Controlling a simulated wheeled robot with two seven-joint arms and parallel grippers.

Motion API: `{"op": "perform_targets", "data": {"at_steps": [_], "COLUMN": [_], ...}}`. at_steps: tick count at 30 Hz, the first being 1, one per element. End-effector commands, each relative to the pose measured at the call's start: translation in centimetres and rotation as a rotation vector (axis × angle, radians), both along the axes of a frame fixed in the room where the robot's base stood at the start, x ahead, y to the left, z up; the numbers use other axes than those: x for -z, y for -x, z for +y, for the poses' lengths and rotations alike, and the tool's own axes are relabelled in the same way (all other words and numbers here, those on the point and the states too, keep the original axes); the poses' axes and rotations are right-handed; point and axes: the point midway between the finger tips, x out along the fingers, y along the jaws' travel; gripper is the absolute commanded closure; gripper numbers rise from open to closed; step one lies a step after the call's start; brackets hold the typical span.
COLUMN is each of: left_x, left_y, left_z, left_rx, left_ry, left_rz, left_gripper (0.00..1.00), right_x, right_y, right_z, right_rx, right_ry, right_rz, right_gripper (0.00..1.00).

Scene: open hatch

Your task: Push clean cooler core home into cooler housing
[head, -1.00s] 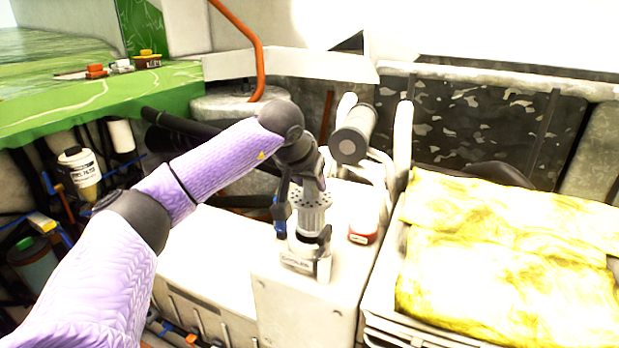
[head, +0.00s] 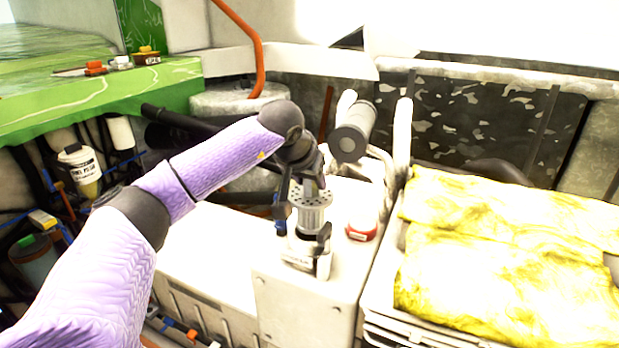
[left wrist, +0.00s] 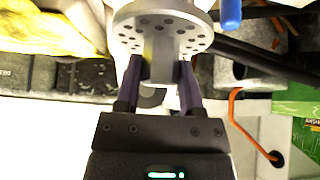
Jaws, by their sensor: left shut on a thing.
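The clean cooler core (head: 312,204) is a grey cylinder with a perforated round top plate. It stands upright over the cooler housing (head: 303,262), a pale labelled holder on the white box. Its lower part is hidden by the housing, so how deep it sits cannot be told. My left gripper (head: 309,184) is above the core and shut on its top. In the left wrist view the perforated plate (left wrist: 163,27) shows beyond the fingers, and the gripper (left wrist: 160,85) grips a grey tab on it. My right gripper is not in view.
A red-and-white jar (head: 362,228) stands right of the housing. A grey cylinder (head: 351,135) lies behind on the box. Yellow cloth (head: 500,245) covers a crate at the right. A green surface (head: 80,108) is at the left. The white top left of the housing is clear.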

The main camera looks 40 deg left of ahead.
Motion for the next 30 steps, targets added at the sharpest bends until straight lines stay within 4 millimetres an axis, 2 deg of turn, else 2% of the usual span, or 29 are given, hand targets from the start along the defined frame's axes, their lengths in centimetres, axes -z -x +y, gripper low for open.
{"op": "perform_targets", "data": {"at_steps": [14, 30], "left_x": [-0.28, 0.57], "left_y": [-0.02, -0.04], "left_z": [0.00, 0.01], "left_rx": [0.000, 0.000], "left_ry": [0.000, 0.000], "left_rz": [-0.004, -0.003], "left_gripper": [1.00, 1.00], "right_x": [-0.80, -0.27], "right_y": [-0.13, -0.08], "right_z": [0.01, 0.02], "right_rx": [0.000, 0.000], "right_ry": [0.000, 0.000], "right_rz": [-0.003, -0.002], "right_gripper": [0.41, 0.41]}}
